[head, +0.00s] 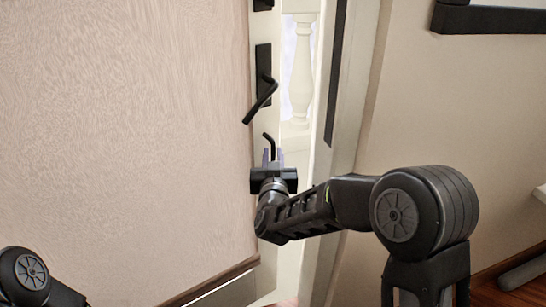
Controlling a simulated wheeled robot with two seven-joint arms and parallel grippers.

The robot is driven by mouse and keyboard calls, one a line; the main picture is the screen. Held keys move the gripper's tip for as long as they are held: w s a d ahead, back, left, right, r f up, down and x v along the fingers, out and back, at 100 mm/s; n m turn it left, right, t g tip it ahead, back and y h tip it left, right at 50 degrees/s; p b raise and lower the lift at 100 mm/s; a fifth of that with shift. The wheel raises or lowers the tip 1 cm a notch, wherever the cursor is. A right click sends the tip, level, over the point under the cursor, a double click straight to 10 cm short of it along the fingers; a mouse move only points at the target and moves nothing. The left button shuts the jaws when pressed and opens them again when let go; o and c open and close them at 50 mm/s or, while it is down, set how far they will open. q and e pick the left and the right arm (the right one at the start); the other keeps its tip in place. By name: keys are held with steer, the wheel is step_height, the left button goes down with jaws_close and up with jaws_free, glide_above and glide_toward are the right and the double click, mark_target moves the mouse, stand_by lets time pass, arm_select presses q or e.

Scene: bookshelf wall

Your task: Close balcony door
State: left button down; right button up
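The balcony door (120,140) fills the left of the head view, with a pale textured panel and a light frame edge. It stands ajar, with a gap between its edge and the jamb on the right. A black lever handle (262,95) on a dark plate sits near the door's edge. My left gripper is out of view.
Through the gap, a white baluster (302,70) shows outside. The door jamb (350,110) and a beige wall (450,100) are on the right. A dark-framed item (490,19) hangs at upper right. Wooden floor (490,287) shows at lower right.

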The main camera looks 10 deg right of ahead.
steer(key=shift+w, duration=0.2)
steer(key=shift+c, duration=0.3)
jaws_close()
stand_by(1.0)
